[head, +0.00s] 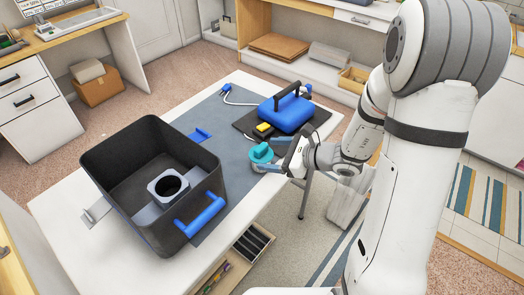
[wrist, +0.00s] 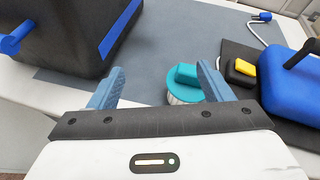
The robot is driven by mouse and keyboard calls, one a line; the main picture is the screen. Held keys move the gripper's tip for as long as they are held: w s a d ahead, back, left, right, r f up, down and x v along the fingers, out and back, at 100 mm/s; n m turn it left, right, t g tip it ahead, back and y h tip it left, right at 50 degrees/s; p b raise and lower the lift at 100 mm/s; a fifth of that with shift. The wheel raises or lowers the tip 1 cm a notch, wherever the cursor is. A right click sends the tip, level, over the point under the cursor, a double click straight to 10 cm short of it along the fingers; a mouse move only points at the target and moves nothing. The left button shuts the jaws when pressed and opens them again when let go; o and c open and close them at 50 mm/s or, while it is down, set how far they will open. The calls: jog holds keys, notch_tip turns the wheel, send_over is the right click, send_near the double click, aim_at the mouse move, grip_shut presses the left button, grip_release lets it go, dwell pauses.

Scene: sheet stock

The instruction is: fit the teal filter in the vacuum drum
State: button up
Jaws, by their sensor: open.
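The teal filter (head: 262,153) stands upright on the table near its right edge, with a raised teal grip on top. In the wrist view the filter (wrist: 187,90) shows its pale pleated side below the teal cap. My gripper (head: 265,168) is open beside the filter; in the wrist view its fingers (wrist: 158,82) are spread, with the filter ahead and nearer the right finger, which partly covers it. Contact cannot be told. The black vacuum drum (head: 112,168) stands open at the table's left. Inside is a pale square seat with a round dark hole (head: 169,186).
A blue motor head (head: 287,113) with a black handle rests on a dark mat behind the filter, with a yellow-and-black piece (head: 264,129) beside it. The grey mat (head: 232,150) between drum and filter is mostly clear.

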aim_at(264, 150)
jog(key=w+f+m+t, duration=0.1)
jog(key=w+d+f+m+t, duration=0.1)
jog(key=m, duration=0.1)
jog(key=w+d+f+m+h, duration=0.1)
jog(key=w+f, duration=0.1)
jog(key=shift+t, duration=0.4)
jog(key=p+x, duration=0.1)
jog(key=x, duration=0.6)
jog(key=shift+a+f, duration=0.1)
jog(key=shift+a, duration=0.1)
jog(key=shift+s, duration=0.1)
jog(key=c, duration=1.2)
